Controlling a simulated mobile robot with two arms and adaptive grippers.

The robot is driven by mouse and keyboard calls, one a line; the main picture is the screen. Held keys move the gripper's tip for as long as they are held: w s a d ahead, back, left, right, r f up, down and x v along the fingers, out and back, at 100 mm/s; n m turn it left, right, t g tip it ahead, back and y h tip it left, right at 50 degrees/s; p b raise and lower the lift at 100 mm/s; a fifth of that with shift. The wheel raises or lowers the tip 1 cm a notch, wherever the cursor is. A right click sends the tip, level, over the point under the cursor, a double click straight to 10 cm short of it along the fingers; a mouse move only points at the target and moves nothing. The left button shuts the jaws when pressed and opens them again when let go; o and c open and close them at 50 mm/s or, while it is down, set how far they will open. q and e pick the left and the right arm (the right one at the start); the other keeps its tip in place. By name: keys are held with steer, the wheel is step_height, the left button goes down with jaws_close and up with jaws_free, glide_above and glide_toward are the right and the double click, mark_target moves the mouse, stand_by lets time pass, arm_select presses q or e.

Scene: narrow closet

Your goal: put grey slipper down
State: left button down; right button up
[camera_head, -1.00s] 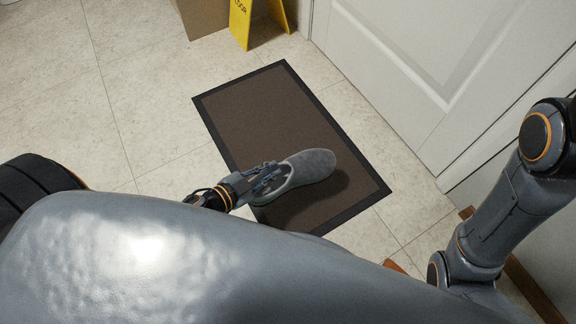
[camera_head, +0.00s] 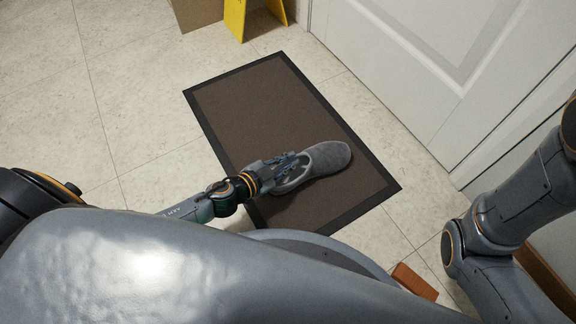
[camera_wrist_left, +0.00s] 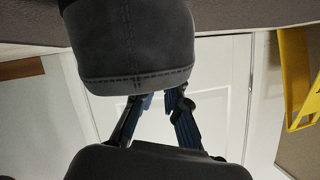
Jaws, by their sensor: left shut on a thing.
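The grey slipper (camera_head: 322,162) is over the right part of the brown doormat (camera_head: 265,105) in the head view, its toe pointing right. My left gripper (camera_head: 286,165) is shut on the slipper at its heel end. In the left wrist view the slipper's grey heel (camera_wrist_left: 135,50) fills the top middle, close to the blue-padded fingers (camera_wrist_left: 160,103). The slipper is low over the mat; I cannot tell whether its sole touches it. My right gripper is not in view; only part of my right arm shows at the right.
A white door (camera_head: 440,60) stands beyond the mat at the right. A yellow sign (camera_head: 237,18) and a cardboard box (camera_head: 197,12) stand at the back. A small orange-brown block (camera_head: 414,281) lies on the floor at the lower right. Tiled floor left of the mat is clear.

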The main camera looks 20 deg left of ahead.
arm_select(q)
steer(key=shift+f, duration=0.15)
steer(key=c, duration=1.4)
jaws_free()
steer(key=p+v, duration=0.4)
steer(key=v, duration=0.8)
steer(key=shift+p, duration=0.4)
